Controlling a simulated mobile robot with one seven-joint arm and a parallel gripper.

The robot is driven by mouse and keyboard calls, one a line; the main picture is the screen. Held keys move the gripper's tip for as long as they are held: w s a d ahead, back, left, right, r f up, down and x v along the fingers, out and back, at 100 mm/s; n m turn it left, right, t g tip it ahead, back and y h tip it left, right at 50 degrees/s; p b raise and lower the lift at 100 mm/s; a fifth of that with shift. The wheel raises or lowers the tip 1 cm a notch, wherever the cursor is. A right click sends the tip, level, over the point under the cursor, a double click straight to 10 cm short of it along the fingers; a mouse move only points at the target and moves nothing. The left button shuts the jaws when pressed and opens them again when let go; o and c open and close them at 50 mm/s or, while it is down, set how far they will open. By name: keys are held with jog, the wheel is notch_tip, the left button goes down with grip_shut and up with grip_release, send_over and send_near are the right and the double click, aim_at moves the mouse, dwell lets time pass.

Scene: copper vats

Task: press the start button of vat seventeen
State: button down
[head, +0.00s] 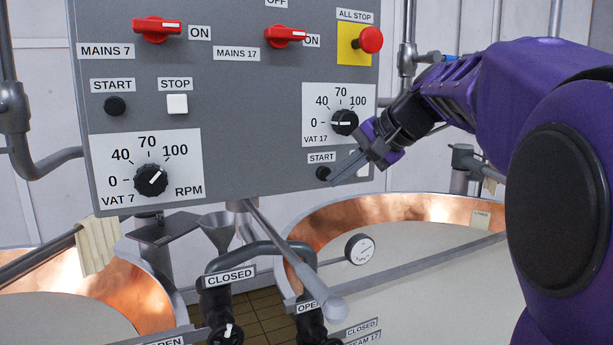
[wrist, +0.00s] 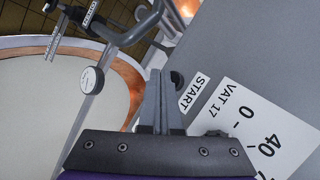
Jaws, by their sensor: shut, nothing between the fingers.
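The black start button (head: 323,173) of vat seventeen sits under its START label, low on the right of the grey panel (head: 240,120). My gripper (head: 334,183) is shut and empty, its fingertips close beside the button at its lower right. In the wrist view the shut fingers (wrist: 162,76) point up the picture, and the button (wrist: 177,79) shows just right of their tips. I cannot tell whether they touch it. The vat 17 dial (head: 344,121) above points at 0. The red mains 17 switch (head: 285,36) points right, towards ON.
A white button (head: 360,157) is partly hidden behind my gripper. The red all-stop button (head: 371,39) is above right. Vat 7 controls, with a black start button (head: 115,105), fill the panel's left. Below are copper vats (head: 355,208) and pipes with valve handles (head: 325,302).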

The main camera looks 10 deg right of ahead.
jog(key=shift+s+d+b, duration=0.25)
jog(key=shift+s, duration=0.55)
jog(key=shift+s+d+b, duration=0.25)
jog(key=shift+s, duration=0.55)
jog(key=shift+s+d+b, duration=0.25)
jog(key=shift+s, duration=0.55)
jog(key=shift+w, duration=0.1)
